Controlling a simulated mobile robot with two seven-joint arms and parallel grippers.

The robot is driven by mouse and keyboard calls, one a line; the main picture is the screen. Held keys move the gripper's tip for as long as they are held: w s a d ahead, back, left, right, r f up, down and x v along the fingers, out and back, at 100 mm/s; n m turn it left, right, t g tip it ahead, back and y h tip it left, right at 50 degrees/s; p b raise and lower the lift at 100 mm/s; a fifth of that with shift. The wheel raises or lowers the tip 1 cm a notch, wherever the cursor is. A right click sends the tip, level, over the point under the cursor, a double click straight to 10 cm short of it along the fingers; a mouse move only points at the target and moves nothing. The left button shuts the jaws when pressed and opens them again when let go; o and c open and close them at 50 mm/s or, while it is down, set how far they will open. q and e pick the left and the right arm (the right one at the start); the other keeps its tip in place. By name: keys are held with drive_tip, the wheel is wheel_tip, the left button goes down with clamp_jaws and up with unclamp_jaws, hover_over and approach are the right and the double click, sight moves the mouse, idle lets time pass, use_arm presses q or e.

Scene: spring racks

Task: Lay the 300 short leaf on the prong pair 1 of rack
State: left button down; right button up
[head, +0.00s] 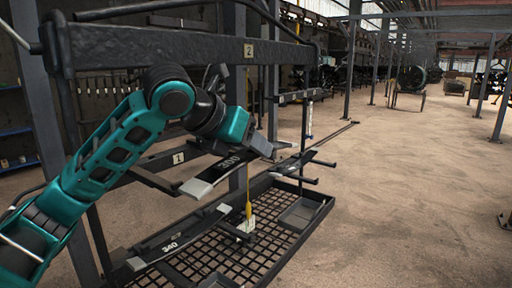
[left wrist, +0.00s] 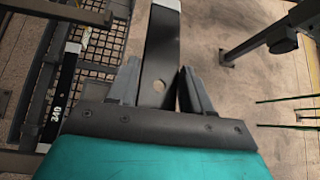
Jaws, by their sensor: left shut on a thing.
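The 300 short leaf (head: 226,166) is a dark flat bar with pale ends, marked 300. My left gripper (head: 252,146) is shut on it, and the leaf sticks out toward the lower left in the head view. In the left wrist view, the leaf (left wrist: 160,50) runs straight out between the fingers (left wrist: 158,78), with a round hole near them. The rack's label 1 (head: 179,158) is on a crossbar left of the leaf. A prong (head: 155,180) ends near the leaf's pale end; I cannot tell whether they touch. My right gripper is not in view.
A thick upper beam bears label 2 (head: 248,50). More prongs (head: 315,161) stick out at the right. Open floor lies at right.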

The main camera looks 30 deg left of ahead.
use_arm(q)
drive_tip(key=w+a+f+b, duration=0.1)
drive_tip(key=a+f+b, duration=0.2)
drive_tip(key=a, duration=1)
drive_tip(key=shift+a+b, duration=0.2)
drive_tip(key=shift+b, duration=0.1)
idle(0.3)
drive_tip(key=shift+f, duration=0.1)
drive_tip(key=c, duration=0.6)
unclamp_jaws()
drive_tip(key=shift+d, duration=0.1)
drive_tip(key=shift+c, duration=0.2)
drive_tip(key=shift+o, duration=1.2)
drive_tip(key=b+v, duration=0.4)
drive_tip(key=v, duration=0.8)
drive_tip(key=shift+s, duration=0.4)
